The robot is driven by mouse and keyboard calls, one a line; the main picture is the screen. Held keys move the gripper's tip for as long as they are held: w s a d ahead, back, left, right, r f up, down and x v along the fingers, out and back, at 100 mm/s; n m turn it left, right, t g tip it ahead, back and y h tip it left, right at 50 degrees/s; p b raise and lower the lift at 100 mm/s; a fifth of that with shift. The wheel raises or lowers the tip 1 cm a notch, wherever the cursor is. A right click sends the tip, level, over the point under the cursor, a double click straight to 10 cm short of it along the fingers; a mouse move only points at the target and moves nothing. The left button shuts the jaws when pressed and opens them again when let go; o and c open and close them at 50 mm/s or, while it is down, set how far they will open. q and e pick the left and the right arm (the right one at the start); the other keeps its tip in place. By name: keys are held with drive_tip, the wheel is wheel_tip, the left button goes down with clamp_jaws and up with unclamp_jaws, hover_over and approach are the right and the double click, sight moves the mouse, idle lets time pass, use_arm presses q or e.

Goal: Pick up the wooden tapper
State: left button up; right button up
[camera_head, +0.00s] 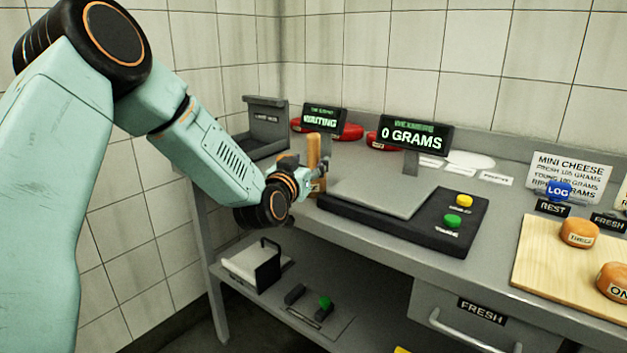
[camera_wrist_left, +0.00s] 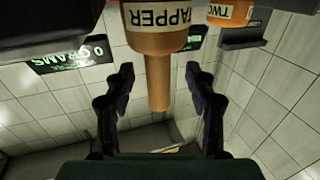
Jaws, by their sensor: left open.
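The wooden tapper (camera_head: 313,150) stands upright near the left end of the grey counter, left of the scale. In the left wrist view the tapper (camera_wrist_left: 159,78) appears upside down, with a thick labelled head and a thinner handle. My left gripper (camera_head: 304,178) is at the tapper, with its body covering part of it in the head view. In the left wrist view the fingers of my left gripper (camera_wrist_left: 160,85) are spread on either side of the handle, with a visible gap on both sides. My right gripper is not in view.
A scale plate (camera_head: 385,197) and a "0 GRAMS" display (camera_head: 414,136) stand right of the tapper. An orange piece labelled "TWO" (camera_wrist_left: 232,12) is close beside it. A wooden board (camera_head: 545,262) with cheese wheels is far right.

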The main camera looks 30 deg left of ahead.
use_arm(q)
drive_tip(key=shift+d+x, duration=0.25)
drive_tip(key=shift+x, duration=0.75)
drive_tip(key=shift+w+a, duration=0.35)
drive_tip(key=shift+a, duration=0.05)
drive_tip(key=shift+d+r, duration=0.1)
drive_tip(key=shift+d, duration=0.15)
drive_tip(key=shift+c, duration=1.3)
drive_tip(key=shift+a, duration=0.15)
drive_tip(key=c, duration=0.5)
clamp_jaws()
